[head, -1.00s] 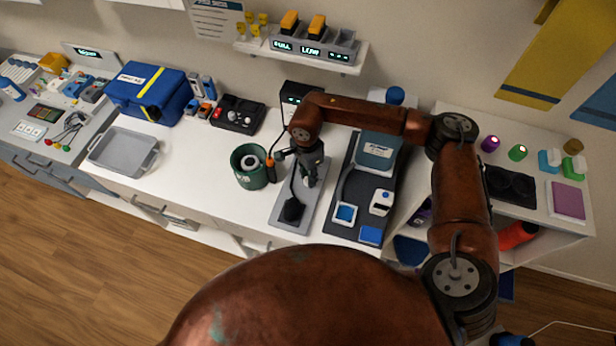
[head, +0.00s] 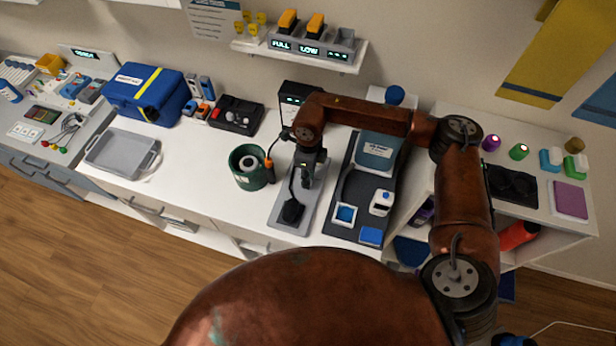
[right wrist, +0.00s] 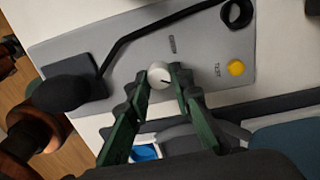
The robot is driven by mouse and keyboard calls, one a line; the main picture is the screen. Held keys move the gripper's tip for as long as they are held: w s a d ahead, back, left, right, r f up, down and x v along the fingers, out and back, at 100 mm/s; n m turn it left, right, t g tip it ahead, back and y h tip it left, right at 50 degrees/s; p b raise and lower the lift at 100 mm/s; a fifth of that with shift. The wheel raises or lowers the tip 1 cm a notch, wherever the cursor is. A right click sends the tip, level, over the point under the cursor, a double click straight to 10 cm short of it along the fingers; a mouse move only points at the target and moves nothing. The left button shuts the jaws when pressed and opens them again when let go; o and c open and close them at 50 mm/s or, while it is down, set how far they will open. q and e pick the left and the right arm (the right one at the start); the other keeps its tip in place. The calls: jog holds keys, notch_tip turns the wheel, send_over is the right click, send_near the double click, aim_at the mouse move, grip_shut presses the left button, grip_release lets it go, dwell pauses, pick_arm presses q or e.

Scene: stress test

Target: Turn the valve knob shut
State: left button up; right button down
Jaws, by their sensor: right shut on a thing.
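The valve knob (right wrist: 158,73) is a small round pale knob with a dark pointer line, on a grey panel (right wrist: 205,25). In the right wrist view my right gripper (right wrist: 162,75) has its two green fingers on either side of the knob, shut on it. In the head view my right gripper (head: 304,182) reaches down onto the grey panel (head: 280,218) and hides the knob. My left gripper is not in view.
The panel also carries a yellow TEST button (right wrist: 236,68), a black tube and a black mask-like piece (head: 292,212). A green canister (head: 248,180) stands left of it. A dark mat (head: 340,230) with small items lies right.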

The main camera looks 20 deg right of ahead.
jog(key=shift+m, duration=1.1)
jog(key=c, duration=1.7)
grip_release()
jog(key=shift+r, duration=0.25)
jog(key=r, duration=1.1)
jog(key=shift+w+d+r, duration=0.2)
jog(key=shift+r, duration=0.05)
